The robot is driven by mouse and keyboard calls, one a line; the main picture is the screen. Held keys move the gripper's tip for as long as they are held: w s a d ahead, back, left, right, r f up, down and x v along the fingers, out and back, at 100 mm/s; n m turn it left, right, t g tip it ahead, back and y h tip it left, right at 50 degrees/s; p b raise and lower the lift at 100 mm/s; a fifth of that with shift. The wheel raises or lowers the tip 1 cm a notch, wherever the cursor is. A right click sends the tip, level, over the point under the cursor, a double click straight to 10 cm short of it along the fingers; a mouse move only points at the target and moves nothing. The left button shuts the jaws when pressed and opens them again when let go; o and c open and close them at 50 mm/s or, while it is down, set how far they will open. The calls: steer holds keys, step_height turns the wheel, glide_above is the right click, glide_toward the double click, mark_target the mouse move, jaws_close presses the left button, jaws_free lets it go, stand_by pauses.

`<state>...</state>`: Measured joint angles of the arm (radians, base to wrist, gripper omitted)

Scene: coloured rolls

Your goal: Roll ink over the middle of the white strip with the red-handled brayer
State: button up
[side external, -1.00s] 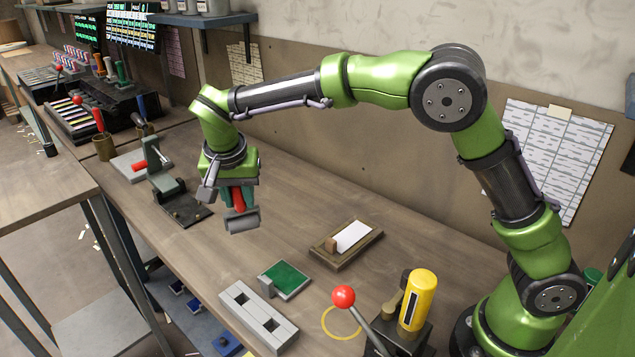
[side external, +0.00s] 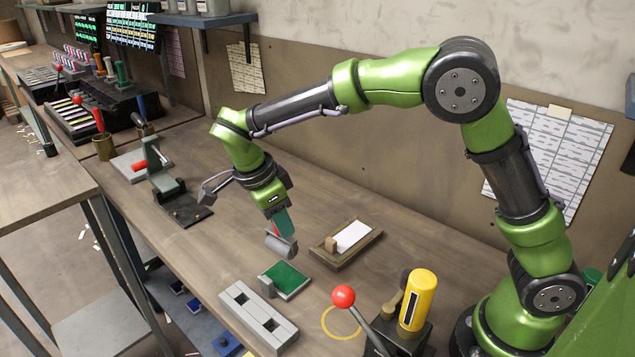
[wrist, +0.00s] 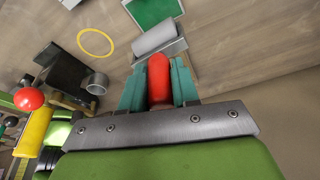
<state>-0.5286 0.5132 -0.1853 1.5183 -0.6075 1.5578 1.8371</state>
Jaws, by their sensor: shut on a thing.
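My gripper (side external: 277,219) is shut on the red handle of the brayer (wrist: 158,78). In the wrist view its teal fingers (wrist: 131,92) press on both sides of the handle. The brayer's grey roller (side external: 281,245) hangs tilted below the gripper, above the bench, close to the green ink pad (side external: 285,279). The pad also shows beyond the roller in the wrist view (wrist: 153,9). The white strip (side external: 353,236) lies in a wooden tray (side external: 346,259) to the right of the roller, with a small wooden block (side external: 331,244) at its near left end.
A grey block with square holes (side external: 258,314) stands in front of the pad. A red-knobbed lever (side external: 344,297), a yellow cylinder (side external: 418,299) and a yellow ring (side external: 341,322) are at the front right. A press with a red handle (side external: 160,178) stands at left.

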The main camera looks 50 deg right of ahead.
mark_target(277, 240)
steer(key=shift+f, duration=0.3)
steer(key=shift+f, duration=2.9)
steer(key=shift+f, duration=0.65)
steer(key=shift+r, duration=3.6)
steer(key=s+d+r+m, duration=0.1)
steer(key=s+d+m, duration=0.2)
steer(key=d, duration=1.5)
steer(key=shift+d+r+g, duration=0.15)
steer(key=shift+d+g, duration=0.15)
steer(key=shift+g, duration=0.1)
